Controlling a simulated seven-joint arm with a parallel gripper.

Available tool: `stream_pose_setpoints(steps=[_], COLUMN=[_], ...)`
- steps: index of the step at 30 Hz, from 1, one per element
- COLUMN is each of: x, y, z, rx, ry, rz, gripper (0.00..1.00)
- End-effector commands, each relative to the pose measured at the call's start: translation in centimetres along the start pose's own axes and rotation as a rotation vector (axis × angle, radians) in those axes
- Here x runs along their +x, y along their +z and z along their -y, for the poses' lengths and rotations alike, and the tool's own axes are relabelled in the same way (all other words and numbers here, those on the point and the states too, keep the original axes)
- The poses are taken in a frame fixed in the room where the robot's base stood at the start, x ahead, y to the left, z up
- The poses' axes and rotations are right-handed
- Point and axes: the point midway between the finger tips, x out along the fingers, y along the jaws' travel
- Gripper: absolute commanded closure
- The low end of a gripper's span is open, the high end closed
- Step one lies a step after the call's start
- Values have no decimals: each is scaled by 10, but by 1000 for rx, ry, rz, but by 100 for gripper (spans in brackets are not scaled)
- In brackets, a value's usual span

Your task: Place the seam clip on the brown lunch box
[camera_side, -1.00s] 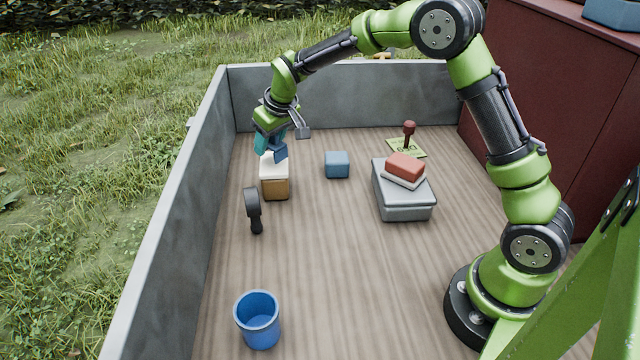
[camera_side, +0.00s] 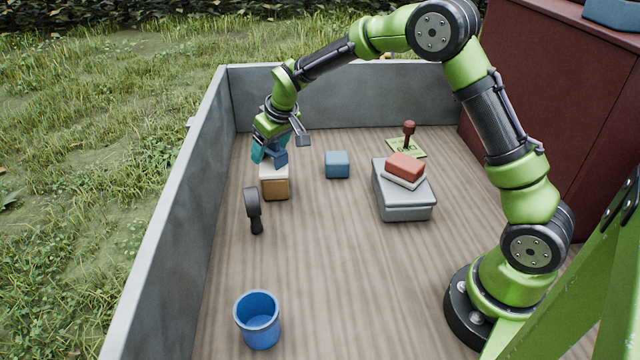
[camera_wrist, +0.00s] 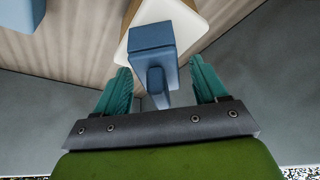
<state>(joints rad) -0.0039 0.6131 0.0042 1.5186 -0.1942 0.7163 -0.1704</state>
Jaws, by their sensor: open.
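The brown lunch box (camera_side: 274,187) with a cream lid stands at the left of the truck bed; its lid (camera_wrist: 194,27) also shows in the wrist view. The dark blue seam clip (camera_side: 279,157) is on or just over the lid; contact is hard to tell. In the wrist view the clip (camera_wrist: 152,38) lies over the lid, its narrow tab pointing toward me between my fingers. My gripper (camera_side: 269,150) is right above the lunch box. Its teal fingers are open, with gaps on both sides of the tab in the wrist view (camera_wrist: 160,68).
A blue block (camera_side: 337,165) stands to the right. Farther right is a grey box (camera_side: 404,208) with a pale slab and red block on top. A red-handled tool (camera_side: 409,132) stands behind it. A black-handled tool (camera_side: 253,210) and blue bucket (camera_side: 258,322) are nearer.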

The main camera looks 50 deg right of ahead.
Motion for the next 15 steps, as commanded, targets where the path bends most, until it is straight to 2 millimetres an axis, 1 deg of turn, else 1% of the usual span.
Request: stream_pose_setpoints(steps=[5, 12, 15], x=[-24, -77, -96], y=[-2, -2, -1], z=[0, 0, 0], rx=[1, 0, -1], ry=[0, 0, 0], rz=[-5, -5, -4], gripper=[29, 29, 29])
